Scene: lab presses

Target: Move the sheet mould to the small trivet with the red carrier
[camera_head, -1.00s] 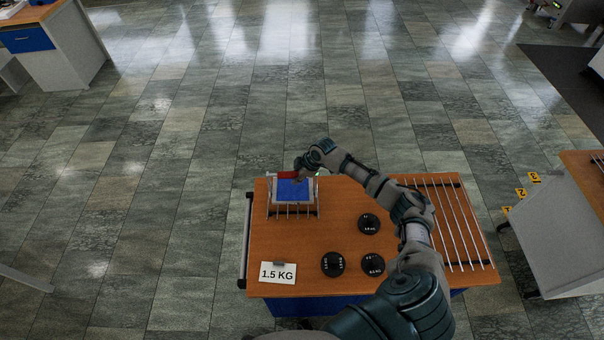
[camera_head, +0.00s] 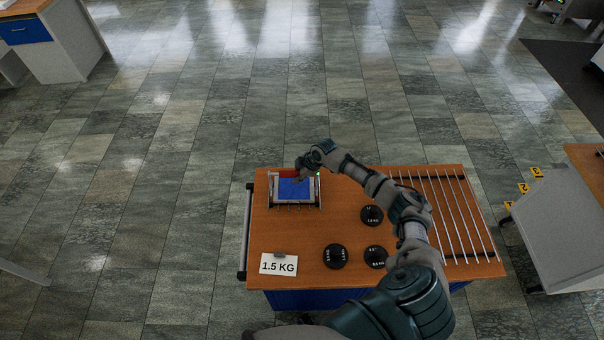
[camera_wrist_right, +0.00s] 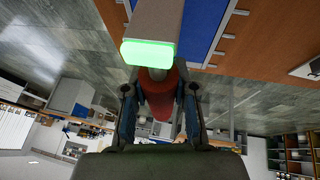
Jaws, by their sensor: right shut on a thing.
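The sheet mould (camera_head: 294,189), a blue sheet in a pale frame, is over the small trivet (camera_head: 293,207) at the table's back left. I cannot tell whether it touches the bars. The red carrier (camera_head: 289,173) lies along the mould's far edge. My right gripper (camera_head: 303,172) is shut on the carrier. In the right wrist view the red grip of the carrier (camera_wrist_right: 160,98) is between the two fingers, with a green-lit grey block and the blue sheet beyond. My left gripper is not in view.
Several black weights (camera_head: 336,256) stand mid-table beneath my right arm. A large rack of metal bars (camera_head: 445,212) covers the table's right side. A 1.5 KG card (camera_head: 279,264) is at the front left. Bare wood lies between the trivet and the card.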

